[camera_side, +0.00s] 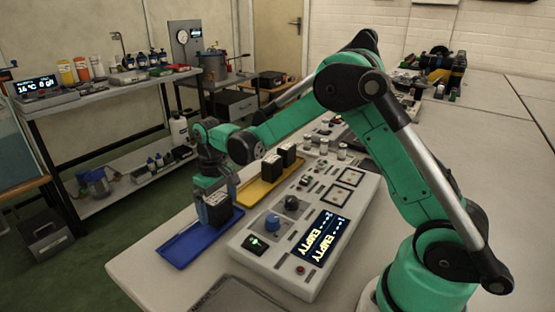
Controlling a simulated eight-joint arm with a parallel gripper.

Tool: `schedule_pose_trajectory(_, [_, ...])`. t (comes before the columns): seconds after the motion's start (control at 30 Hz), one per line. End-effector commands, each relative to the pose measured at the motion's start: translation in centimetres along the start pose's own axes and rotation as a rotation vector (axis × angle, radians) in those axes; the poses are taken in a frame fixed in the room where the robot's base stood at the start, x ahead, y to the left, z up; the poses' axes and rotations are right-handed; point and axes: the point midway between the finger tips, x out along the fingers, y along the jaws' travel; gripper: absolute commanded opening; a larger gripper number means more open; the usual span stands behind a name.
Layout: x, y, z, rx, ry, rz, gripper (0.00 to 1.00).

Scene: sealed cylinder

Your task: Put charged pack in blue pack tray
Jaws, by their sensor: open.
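A blue tray (183,246) lies on the table left of the control panel. A black pack (218,216) stands at the tray's far right end. My gripper (213,196) is right at the top of this pack, its fingers partly in front of and around it. The jaws are open; whether they touch the pack I cannot tell. A yellow tray (258,194) lies beyond the blue one and holds two dark packs, one nearer (271,168) and one farther (288,155). The panel's display (320,240) shows "EMPTY" on two lines.
The white control panel (262,238) with knobs, a green-lit switch and square slots stands close to the right of the trays. My arm reaches across above it. Small cylinders stand behind the panel. The table's left edge is near the blue tray.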

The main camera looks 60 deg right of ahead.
Motion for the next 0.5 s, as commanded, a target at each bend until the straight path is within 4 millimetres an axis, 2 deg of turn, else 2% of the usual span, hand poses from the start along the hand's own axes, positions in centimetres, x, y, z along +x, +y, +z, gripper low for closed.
schedule_pose_trajectory(0.3, [-7.0, 0.0, 0.1, 0.000, 0.000, 0.000, 1.00])
schedule_pose_trajectory(0.5, [-9.9, 0.0, 0.0, 0.000, 0.000, 0.000, 1.00])
